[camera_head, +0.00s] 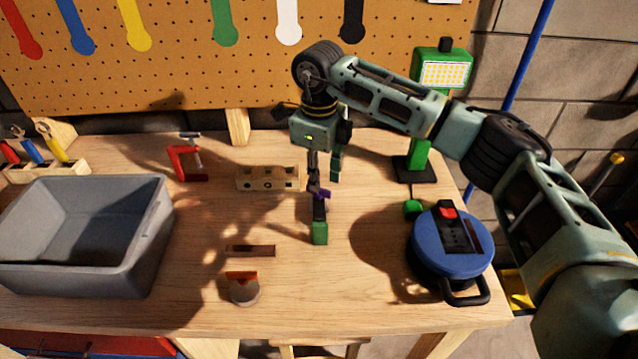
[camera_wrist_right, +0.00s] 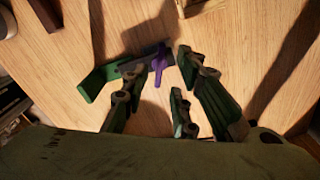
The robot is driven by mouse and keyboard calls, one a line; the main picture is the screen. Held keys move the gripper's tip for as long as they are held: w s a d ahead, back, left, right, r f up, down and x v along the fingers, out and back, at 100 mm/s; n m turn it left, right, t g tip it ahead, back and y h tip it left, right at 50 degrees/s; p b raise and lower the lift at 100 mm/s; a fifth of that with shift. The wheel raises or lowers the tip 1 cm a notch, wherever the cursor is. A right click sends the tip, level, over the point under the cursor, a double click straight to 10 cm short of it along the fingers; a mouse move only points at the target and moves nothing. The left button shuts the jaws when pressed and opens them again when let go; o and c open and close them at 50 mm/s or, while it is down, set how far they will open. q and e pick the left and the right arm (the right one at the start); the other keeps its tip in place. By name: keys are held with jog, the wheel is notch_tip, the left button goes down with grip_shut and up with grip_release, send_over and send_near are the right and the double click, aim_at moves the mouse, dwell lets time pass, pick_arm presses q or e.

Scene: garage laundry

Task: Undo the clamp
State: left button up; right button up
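A small bar clamp (camera_head: 320,230) with a dark bar, a green end and a purple lever (camera_head: 322,193) lies on the middle of the workbench. In the right wrist view the clamp's green jaw (camera_wrist_right: 98,82) is at the left and its purple lever (camera_wrist_right: 160,72) is near the centre. My right gripper (camera_head: 323,180) points down over the clamp's far part. Its fingers (camera_wrist_right: 160,82) are apart, with the lever in the gap between them; whether they touch it I cannot tell. The fingers partly hide the clamp. My left gripper is not in view.
A grey bin (camera_head: 150,235) stands at the left. A red clamp (camera_head: 187,162) and a wooden block with holes (camera_head: 268,179) are behind. A blue cable reel (camera_head: 450,250) and a green lamp (camera_head: 420,160) are at the right.

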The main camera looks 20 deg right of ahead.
notch_tip(320, 180, up, 9)
jog(key=shift+a, duration=0.1)
dwell(0.5)
